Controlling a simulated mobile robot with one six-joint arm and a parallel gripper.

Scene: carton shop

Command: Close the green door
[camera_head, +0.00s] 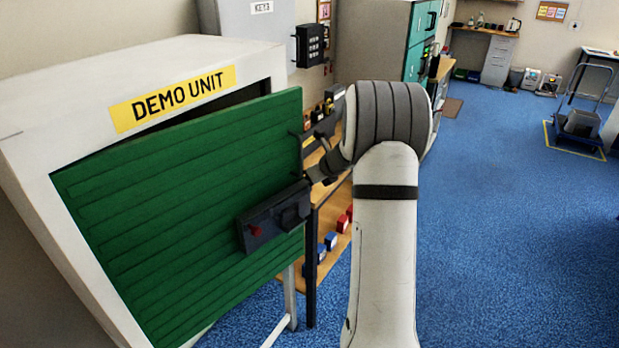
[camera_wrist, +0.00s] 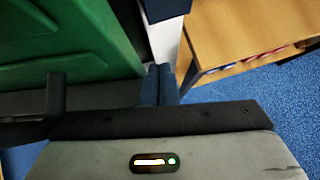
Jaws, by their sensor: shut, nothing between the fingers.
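The green door (camera_head: 170,190) is on the white cabinet (camera_head: 45,95) labelled "DEMO UNIT" in the head view. It stands partly open; its right edge swings out from the frame and a dark gap shows above it. A dark latch box (camera_head: 268,219) with a red spot is on its face near the right edge. My gripper (camera_head: 308,180) is by that edge, just right of the latch box. In the wrist view the shut fingertips (camera_wrist: 158,82) are beside the green door (camera_wrist: 65,40). I cannot tell whether they touch it.
A wooden table (camera_wrist: 245,35) is right of the door in the wrist view. In the head view a grey key box (camera_head: 255,20) and a dark keypad (camera_head: 311,45) are behind the cabinet. The blue floor (camera_head: 500,230) at right is open, with a trolley (camera_head: 582,124) farther back.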

